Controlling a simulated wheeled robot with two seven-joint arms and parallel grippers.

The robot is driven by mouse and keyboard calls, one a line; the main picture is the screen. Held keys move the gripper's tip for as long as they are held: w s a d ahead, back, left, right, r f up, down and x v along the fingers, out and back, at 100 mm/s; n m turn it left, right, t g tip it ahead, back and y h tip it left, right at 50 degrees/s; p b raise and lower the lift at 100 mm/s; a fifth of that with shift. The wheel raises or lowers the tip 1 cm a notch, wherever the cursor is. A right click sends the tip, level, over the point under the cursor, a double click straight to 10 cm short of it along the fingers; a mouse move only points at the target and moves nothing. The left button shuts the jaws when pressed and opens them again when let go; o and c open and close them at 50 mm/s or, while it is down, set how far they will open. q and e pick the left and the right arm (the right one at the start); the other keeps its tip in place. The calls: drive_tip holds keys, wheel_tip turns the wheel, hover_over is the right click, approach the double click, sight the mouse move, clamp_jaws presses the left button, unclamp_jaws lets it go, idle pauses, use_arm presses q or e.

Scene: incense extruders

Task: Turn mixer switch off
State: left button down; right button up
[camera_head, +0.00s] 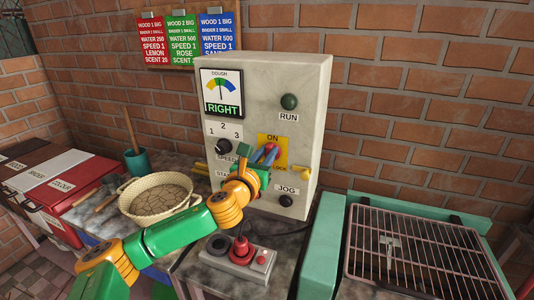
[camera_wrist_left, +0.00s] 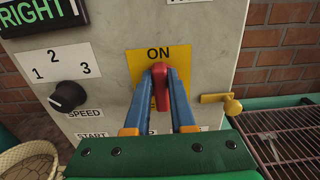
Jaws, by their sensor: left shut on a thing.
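The mixer (camera_head: 310,85) is a pale upright panel with a yellow switch plate (camera_head: 266,139) marked ON. The red switch handle (camera_wrist_left: 160,86) stands on that plate, just below the ON label, and points upward. My left gripper (camera_wrist_left: 160,84) reaches the plate, with its blue fingers closed on either side of the red handle. In the head view my left gripper (camera_head: 266,153) partly covers the handle and the lower part of the plate. The label below the switch is mostly hidden. My right gripper is not in view.
A speed knob (camera_head: 224,146) sits left of the switch, and a brass lever (camera_head: 296,173) sticks out to its right. A wire rack (camera_head: 425,250) lies at the right. A red-knobbed control box (camera_head: 240,256) is below.

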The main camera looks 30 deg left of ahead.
use_arm(q)
drive_tip(key=n, duration=0.3)
drive_tip(key=shift+a+n+p, duration=0.25)
drive_tip(key=shift+n+p, duration=0.1)
drive_tip(key=shift+n, duration=0.05)
drive_tip(key=shift+s+a+f+n, duration=0.15)
drive_tip(key=shift+f+n, duration=0.15)
drive_tip(key=shift+n, duration=2.05)
drive_tip(key=shift+w+a+f+n, duration=0.1)
drive_tip(key=shift+a+f+n, duration=0.15)
drive_tip(key=shift+n, duration=2.05)
drive_tip(key=shift+s+a+f+n, duration=0.1)
drive_tip(key=shift+f+n, duration=0.2)
drive_tip(key=shift+n, duration=2.05)
drive_tip(key=c, duration=0.8)
unclamp_jaws()
drive_tip(key=shift+o, duration=0.2)
